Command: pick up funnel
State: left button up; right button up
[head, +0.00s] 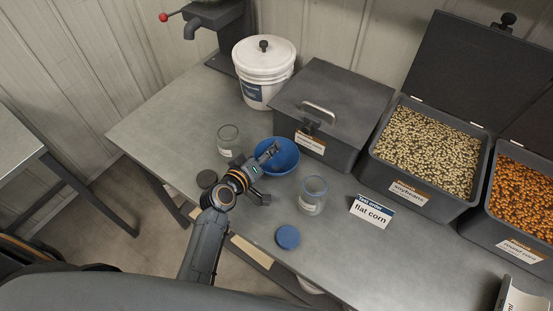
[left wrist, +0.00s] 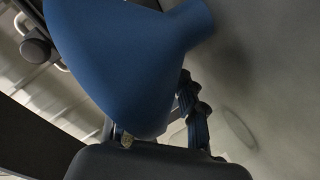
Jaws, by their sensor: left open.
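The blue funnel (head: 288,163) sits on the grey metal bench, with its wide mouth up in the head view. In the left wrist view the funnel (left wrist: 125,60) fills the upper left, its narrower end toward the top right. My left gripper (head: 265,175) is open at the funnel's near left side. One finger reaches over the rim area and the other is lower, beside the bowl. A dark finger (left wrist: 196,118) shows below the funnel in the wrist view. Whether the fingers touch the funnel I cannot tell. My right gripper is not in view.
Glass jars stand left (head: 229,139) and right (head: 313,195) of the funnel. A blue lid (head: 288,237) and a dark lid (head: 207,179) lie near the bench's front edge. A closed grey bin (head: 335,95), white bucket (head: 263,65) and "flat corn" sign (head: 371,213) stand nearby.

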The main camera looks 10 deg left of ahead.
pick_arm(q)
grip_shut()
jog(key=shift+f, duration=0.15)
jog(key=shift+s, duration=0.1)
